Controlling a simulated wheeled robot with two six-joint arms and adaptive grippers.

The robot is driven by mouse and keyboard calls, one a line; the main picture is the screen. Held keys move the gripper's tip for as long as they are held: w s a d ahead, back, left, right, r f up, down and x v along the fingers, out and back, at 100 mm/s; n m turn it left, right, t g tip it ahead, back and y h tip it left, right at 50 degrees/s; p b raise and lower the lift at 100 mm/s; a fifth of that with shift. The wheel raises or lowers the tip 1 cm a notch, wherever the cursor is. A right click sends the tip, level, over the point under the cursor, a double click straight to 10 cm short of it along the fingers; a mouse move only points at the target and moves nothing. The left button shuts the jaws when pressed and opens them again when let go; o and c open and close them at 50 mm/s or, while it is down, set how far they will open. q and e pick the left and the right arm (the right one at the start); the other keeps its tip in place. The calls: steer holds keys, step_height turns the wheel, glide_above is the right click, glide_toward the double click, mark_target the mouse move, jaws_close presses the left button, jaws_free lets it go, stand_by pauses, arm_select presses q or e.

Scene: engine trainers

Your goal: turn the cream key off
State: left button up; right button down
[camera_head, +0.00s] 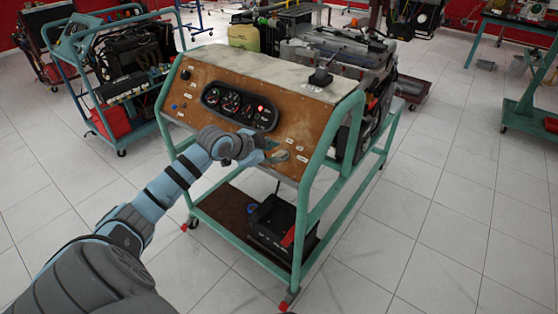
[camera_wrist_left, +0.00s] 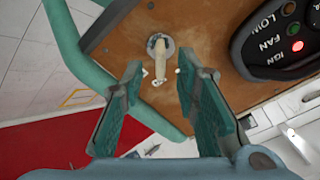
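The cream key (camera_wrist_left: 159,58) sits in a round metal switch on the brown panel (camera_wrist_left: 140,20) in the left wrist view. In the head view the key (camera_head: 280,156) shows at the lower right of the panel, just beyond my gripper. My left gripper (camera_head: 265,153) is close in front of the panel. In the left wrist view its fingers (camera_wrist_left: 161,75) are open, one on each side of the key. A gap shows on both sides, and I cannot see contact. My right gripper is not in view.
A gauge cluster (camera_head: 240,108) with a lit red lamp (camera_head: 260,108) is above left of the key. The stand's green frame (camera_head: 313,190) runs close to the right of the switch. A black battery (camera_head: 282,222) sits on the lower shelf. White tiled floor (camera_head: 440,230) is free at right.

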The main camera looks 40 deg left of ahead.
mark_target(277, 154)
arm_select(q)
steer(key=x, duration=0.3)
steer(key=shift+w+d+f, duration=0.1)
steer(key=shift+d, duration=0.05)
steer(key=shift+w+f+b, duration=0.3)
steer(key=shift+w+f, duration=0.05)
steer(key=shift+w, duration=0.05)
steer(key=shift+c, duration=0.5)
jaws_close()
